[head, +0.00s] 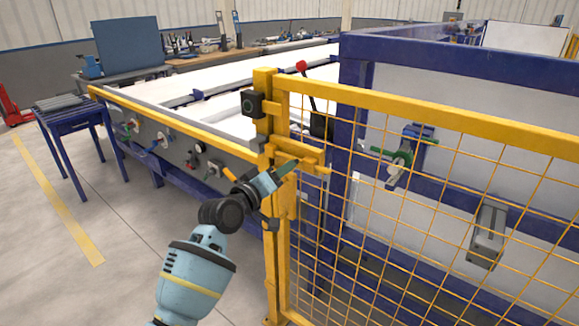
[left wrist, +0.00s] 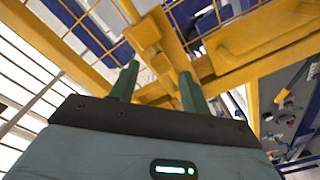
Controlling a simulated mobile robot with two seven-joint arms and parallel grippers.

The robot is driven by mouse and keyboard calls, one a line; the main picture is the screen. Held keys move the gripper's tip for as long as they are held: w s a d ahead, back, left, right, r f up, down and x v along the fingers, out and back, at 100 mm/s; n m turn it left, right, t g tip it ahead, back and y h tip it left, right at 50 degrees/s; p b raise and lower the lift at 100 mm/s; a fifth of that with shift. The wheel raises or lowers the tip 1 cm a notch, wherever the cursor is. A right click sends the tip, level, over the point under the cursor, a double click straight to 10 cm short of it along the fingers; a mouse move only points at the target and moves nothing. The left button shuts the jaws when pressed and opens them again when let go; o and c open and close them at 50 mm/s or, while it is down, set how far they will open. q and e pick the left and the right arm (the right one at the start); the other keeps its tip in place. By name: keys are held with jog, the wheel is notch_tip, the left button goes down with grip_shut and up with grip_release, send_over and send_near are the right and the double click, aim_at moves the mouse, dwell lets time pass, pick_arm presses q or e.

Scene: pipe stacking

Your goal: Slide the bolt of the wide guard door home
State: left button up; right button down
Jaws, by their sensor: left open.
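The wide guard door (head: 420,108) is a yellow frame with wire mesh, standing beside a yellow post (head: 264,85). Its yellow bolt assembly (head: 298,152) sits at about mid-height where door and post meet. My left gripper (head: 293,167), with green fingers, reaches the bolt from the left. In the left wrist view its fingers (left wrist: 157,82) are apart, with a yellow bar (left wrist: 148,38) running between and beyond them. I cannot tell whether either finger touches the bar. The bolt's far end is partly hidden by the gripper and frame. My right gripper is not in view.
A black box (head: 252,104) is fixed on the post above the bolt. A lever with a red knob (head: 301,66) stands behind the door's top corner. A long bench with a yellow rail (head: 180,124) runs to the left.

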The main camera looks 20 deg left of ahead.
pick_arm(q)
jog(key=shift+x, duration=2.2)
jog(key=shift+c, duration=0.2)
grip_shut()
